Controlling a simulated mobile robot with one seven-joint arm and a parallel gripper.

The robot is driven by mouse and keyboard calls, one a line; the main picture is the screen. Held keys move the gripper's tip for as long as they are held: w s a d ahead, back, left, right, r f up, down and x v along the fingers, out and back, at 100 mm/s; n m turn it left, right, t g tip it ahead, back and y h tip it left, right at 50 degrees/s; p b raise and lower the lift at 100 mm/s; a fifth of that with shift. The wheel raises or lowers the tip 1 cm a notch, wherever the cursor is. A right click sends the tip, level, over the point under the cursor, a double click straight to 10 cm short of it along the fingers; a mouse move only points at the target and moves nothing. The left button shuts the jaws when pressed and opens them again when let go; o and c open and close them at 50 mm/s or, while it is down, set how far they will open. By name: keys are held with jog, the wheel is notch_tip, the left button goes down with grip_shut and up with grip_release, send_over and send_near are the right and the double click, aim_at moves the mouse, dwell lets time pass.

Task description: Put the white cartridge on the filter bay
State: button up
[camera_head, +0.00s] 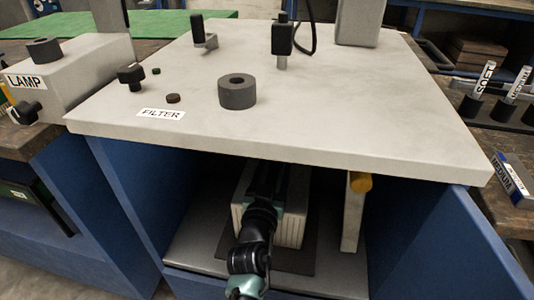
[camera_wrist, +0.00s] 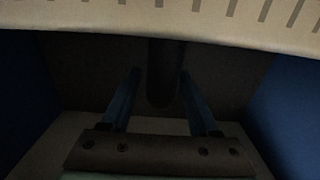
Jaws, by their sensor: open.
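A white ribbed box, which looks like the white cartridge (camera_head: 292,232), sits on a dark mat in the open bay under the light worktop in the head view. My arm reaches into the bay over it. My gripper (camera_head: 268,182) is dark and partly hidden by the worktop edge. In the wrist view my gripper (camera_wrist: 160,78) is open, with a dark upright bar between its two fingers, apart from both. A pale slotted surface, likely the cartridge (camera_wrist: 240,22), crosses the top of that view. A FILTER label (camera_head: 161,114) lies on the worktop; I cannot tell which spot is the filter bay.
The worktop (camera_head: 340,105) overhangs the bay closely. Blue walls (camera_head: 125,205) stand either side. A grey ring (camera_head: 237,91) and small knobs sit on top. A LAMP box (camera_head: 75,75) is at left.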

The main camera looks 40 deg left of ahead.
jog(key=v, duration=1)
jog(key=shift+p, duration=0.45)
